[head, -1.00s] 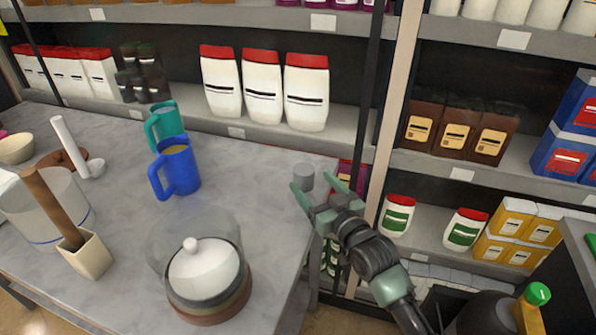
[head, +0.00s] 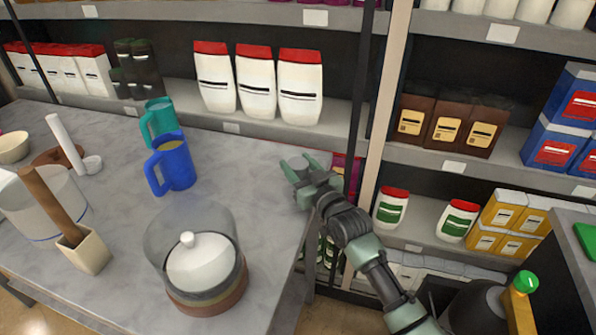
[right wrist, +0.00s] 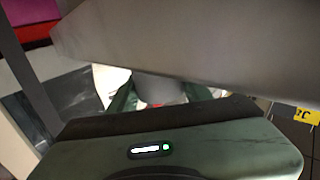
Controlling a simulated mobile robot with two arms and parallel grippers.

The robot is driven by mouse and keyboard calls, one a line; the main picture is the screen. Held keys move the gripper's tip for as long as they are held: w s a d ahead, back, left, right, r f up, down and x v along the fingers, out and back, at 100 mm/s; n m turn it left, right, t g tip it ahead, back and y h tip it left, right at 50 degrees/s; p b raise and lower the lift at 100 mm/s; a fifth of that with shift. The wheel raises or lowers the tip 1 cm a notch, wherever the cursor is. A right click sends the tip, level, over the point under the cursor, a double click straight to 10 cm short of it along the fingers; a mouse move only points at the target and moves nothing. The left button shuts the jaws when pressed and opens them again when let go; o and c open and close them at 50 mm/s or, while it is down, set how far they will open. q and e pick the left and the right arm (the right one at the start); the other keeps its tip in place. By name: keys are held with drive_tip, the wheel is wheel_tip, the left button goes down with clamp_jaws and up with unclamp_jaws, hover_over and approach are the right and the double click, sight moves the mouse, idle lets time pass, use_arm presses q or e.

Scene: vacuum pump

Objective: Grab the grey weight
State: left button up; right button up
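The grey weight is a small plain cylinder at the table's far right corner. In the head view it blends with the grey tabletop between the fingers of my right gripper (head: 298,163). In the right wrist view a grey rounded shape, apparently the weight (right wrist: 160,89), shows between the two green fingers. The fingers stand on either side of it; whether they press on it I cannot tell. My left gripper is not in view.

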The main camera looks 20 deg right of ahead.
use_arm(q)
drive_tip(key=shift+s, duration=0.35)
use_arm(e)
drive_tip(key=shift+r, duration=0.1)
clamp_jaws()
